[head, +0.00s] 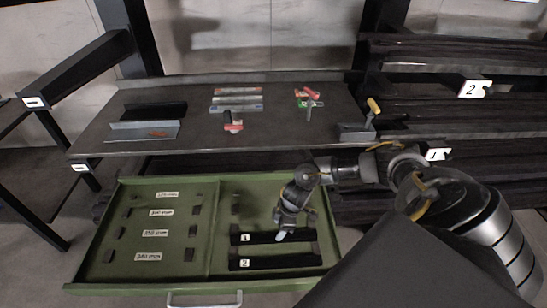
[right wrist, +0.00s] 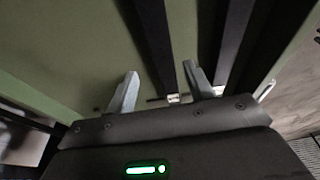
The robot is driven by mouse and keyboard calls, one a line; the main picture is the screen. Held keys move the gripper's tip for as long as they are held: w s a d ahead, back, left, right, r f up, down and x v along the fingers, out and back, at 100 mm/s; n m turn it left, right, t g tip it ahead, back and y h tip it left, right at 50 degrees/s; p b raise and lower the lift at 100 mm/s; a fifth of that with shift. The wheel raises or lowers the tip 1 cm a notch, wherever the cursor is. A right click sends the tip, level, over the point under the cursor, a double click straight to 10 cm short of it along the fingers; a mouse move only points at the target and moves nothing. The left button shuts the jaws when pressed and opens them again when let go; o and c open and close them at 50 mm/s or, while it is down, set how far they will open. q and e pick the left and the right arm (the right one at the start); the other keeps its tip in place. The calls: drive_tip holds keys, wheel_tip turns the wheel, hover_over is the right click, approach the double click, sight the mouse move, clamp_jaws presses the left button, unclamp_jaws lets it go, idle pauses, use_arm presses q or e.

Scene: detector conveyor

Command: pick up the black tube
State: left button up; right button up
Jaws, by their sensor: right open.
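Two black tubes lie across the right half of the open green drawer (head: 211,230): the tube marked 1 (head: 262,238) and, nearer me, the tube marked 2 (head: 262,264). My right gripper (head: 283,234) points down over the right part of tube 1, hiding a bit of it. In the right wrist view, my gripper (right wrist: 160,78) has its two grey fingers apart and nothing held. One black tube (right wrist: 152,45) runs between the fingers; another (right wrist: 233,45) lies right of the right finger. I cannot tell whether the fingers touch a tube. My left gripper is out of view.
The drawer's left half holds white length labels (head: 154,233) and small black blocks. Behind it, a dark table (head: 270,132) carries grey profiles, red-handled tools and a yellow-handled device (head: 361,127). Shelves of dark bars (head: 450,55) stand at right.

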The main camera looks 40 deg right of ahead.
sight(274, 236)
drive_tip(key=shift+s+a+f, duration=0.1)
drive_tip(key=shift+a+f, duration=0.05)
drive_tip(key=shift+f, duration=0.15)
drive_tip(key=x, duration=0.4)
drive_tip(key=shift+a+f, duration=0.15)
drive_tip(key=shift+f, duration=0.15)
drive_tip(key=shift+r, duration=0.1)
clamp_jaws()
